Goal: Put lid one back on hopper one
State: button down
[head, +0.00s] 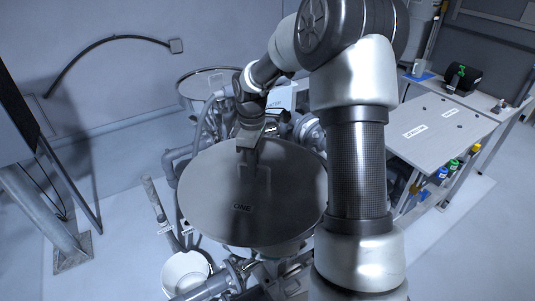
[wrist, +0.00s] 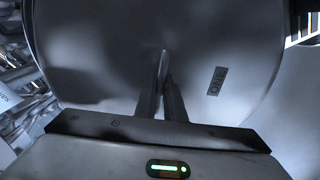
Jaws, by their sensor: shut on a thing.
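Lid one (head: 240,205) is a large round grey metal disc with a label reading "ONE". It lies over the top of hopper one (head: 290,246), whose body shows only a little below the lid's front edge. I cannot tell whether the lid is fully seated on the rim. My gripper (head: 247,165) is above the middle of the lid, pointing down. In the wrist view, my gripper (wrist: 163,88) is shut on the lid's upright handle (wrist: 163,66), and the lid (wrist: 110,45) fills most of the picture.
Behind stands another round-topped vessel (head: 208,83) with pipes around it. A white bucket (head: 186,274) is on the floor at front left. A grey table (head: 440,128) stands to the right, with bottles on a shelf beside it. A dark-framed stand is at far left.

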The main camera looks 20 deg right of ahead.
aim_at(268, 163)
jog(key=w+d+n, duration=0.1)
jog(key=n, duration=0.1)
jog(key=w+d+f+n, duration=0.1)
jog(key=w+d+n, duration=0.1)
jog(key=n, duration=0.1)
jog(key=w+d+n+p, duration=0.1)
jog(key=w+d+n, duration=0.1)
jog(key=shift+d+f+n, duration=0.25)
jog(key=shift+f+n, duration=0.05)
jog(key=shift+f, duration=0.05)
jog(key=shift+w+d+f+n, duration=0.35)
jog(key=shift+d+n, duration=0.2)
jog(key=shift+n, duration=0.25)
notch_tip(268, 163, down, 7)
jog(key=b, duration=0.5)
jog(key=shift+r, duration=0.15)
jog(key=shift+f, duration=0.5)
jog(key=c, duration=1.8)
grip_release()
jog(key=shift+s+f, duration=0.1)
jog(key=shift+f, duration=0.05)
jog(key=shift+o, duration=0.2)
